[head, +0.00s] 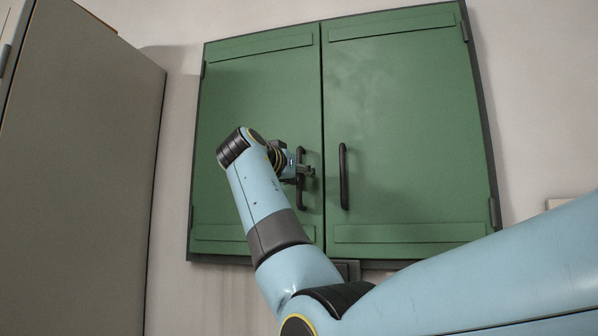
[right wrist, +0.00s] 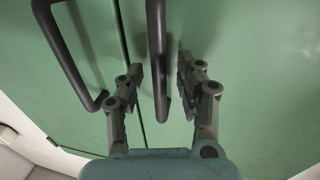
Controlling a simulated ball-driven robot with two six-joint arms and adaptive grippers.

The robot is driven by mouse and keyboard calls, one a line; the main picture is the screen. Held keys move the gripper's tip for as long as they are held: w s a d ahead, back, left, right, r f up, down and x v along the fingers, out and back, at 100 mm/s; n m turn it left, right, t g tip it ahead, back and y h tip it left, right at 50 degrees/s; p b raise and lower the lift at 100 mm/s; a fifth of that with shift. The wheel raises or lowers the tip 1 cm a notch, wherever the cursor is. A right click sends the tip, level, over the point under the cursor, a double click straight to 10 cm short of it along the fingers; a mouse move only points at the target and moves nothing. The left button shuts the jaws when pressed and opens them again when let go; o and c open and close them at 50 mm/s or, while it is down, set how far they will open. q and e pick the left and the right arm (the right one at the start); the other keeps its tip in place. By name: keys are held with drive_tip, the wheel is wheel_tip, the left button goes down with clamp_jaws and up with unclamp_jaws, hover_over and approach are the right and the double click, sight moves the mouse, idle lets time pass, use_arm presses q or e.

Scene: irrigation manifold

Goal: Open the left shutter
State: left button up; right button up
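The left shutter (head: 250,95) is a green panel, closed flush beside the right shutter (head: 410,100). Its dark vertical bar handle (head: 301,204) stands near the middle seam and is partly hidden by my right gripper (head: 305,172). In the right wrist view that handle (right wrist: 157,45) runs between the two fingers of my right gripper (right wrist: 158,85). The fingers are apart, with a gap visible at least on one side of the bar; the other finger is close to it. My left gripper is not in view.
The right shutter's handle (head: 344,176) is close by, across the seam; it also shows in the right wrist view (right wrist: 70,55). A grey cabinet (head: 80,170) stands at the left. Pale wall (head: 540,100) surrounds the shutters.

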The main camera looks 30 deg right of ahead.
clamp_jaws()
idle(0.6)
